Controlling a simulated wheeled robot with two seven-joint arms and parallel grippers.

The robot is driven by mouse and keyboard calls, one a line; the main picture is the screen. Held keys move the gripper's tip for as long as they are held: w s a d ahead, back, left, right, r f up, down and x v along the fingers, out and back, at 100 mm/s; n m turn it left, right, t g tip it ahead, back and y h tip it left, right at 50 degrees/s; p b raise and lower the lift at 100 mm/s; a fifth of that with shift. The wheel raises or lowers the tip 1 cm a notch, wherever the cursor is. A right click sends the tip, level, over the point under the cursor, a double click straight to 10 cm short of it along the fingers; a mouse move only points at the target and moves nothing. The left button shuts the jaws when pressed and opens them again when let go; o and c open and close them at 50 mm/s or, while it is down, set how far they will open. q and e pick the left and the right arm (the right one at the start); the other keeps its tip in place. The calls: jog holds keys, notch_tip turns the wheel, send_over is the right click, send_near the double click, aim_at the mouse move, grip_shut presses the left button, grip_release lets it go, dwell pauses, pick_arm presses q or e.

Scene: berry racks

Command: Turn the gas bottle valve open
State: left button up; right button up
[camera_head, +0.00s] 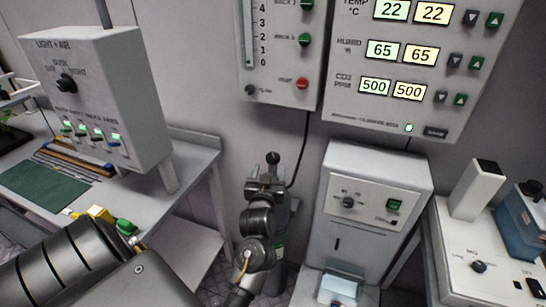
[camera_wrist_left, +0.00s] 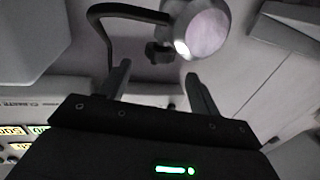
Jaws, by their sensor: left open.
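The gas bottle (camera_head: 277,278) stands upright on the floor in the middle of the head view, with a green label on its side. It is largely hidden behind my left arm. A dark knob on a short stem (camera_head: 272,158) shows above my left gripper (camera_head: 266,186); I cannot tell for sure that it is the valve. In the left wrist view my left gripper (camera_wrist_left: 158,82) is open, with nothing seen between its fingers. Beyond them are a small dark knob (camera_wrist_left: 158,53) and a round pale-faced fitting (camera_wrist_left: 205,32). My right gripper is out of view.
A grey cabinet (camera_head: 372,190) stands close on the right. A table (camera_head: 190,165) with a control box (camera_head: 100,100) is on the left.

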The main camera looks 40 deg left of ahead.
aim_at(272, 161)
pick_arm(q)
jog(key=p+x, duration=0.1)
jog(key=x, duration=0.7)
jog(key=c, duration=0.9)
